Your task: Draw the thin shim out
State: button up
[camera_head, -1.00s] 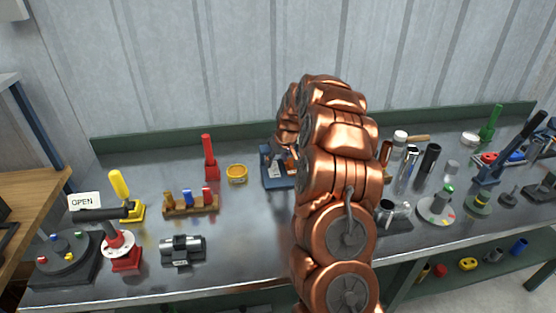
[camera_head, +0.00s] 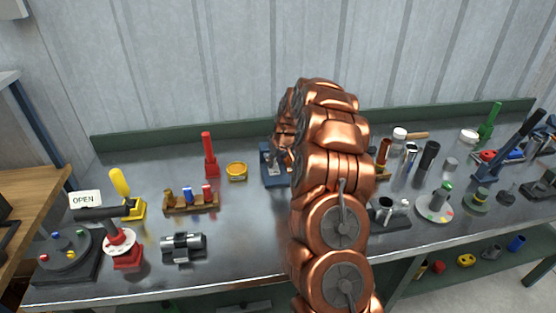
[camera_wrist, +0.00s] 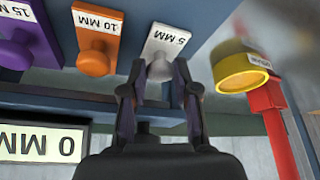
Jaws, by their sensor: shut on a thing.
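In the wrist view a white shim (camera_wrist: 170,40) labelled 5 MM has a rounded grey knob (camera_wrist: 160,68). My gripper (camera_wrist: 157,82) is shut on this knob, one dark finger on each side. An orange shim (camera_wrist: 96,38) labelled 10 MM and a purple shim (camera_wrist: 20,40) labelled 15 MM stand to its left, clear of the fingers. A display (camera_wrist: 38,142) reads 0 MM. In the head view my copper arm hides my gripper and part of the blue fixture (camera_head: 273,181).
A yellow round container (camera_head: 237,171) and a red upright tool (camera_head: 209,155) stand left of the fixture. They also appear close on the right in the wrist view. A rack of coloured pieces (camera_head: 191,202) is farther left. Many parts crowd the bench's right side.

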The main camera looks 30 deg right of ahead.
grip_shut()
jog(key=shift+s, duration=0.1)
jog(key=shift+s+a+f+b, duration=0.15)
jog(key=shift+s+a+b, duration=0.1)
jog(key=shift+s+b, duration=0.2)
jog(key=shift+s+a+b, duration=0.35)
jog(key=shift+s+b, duration=0.05)
jog(key=shift+s, duration=0.45)
jog(key=shift+s+a+b, duration=0.3)
jog(key=shift+s+b, duration=0.1)
jog(key=shift+s, duration=0.45)
jog(key=o, duration=0.9)
grip_release()
jog(key=shift+a, duration=0.1)
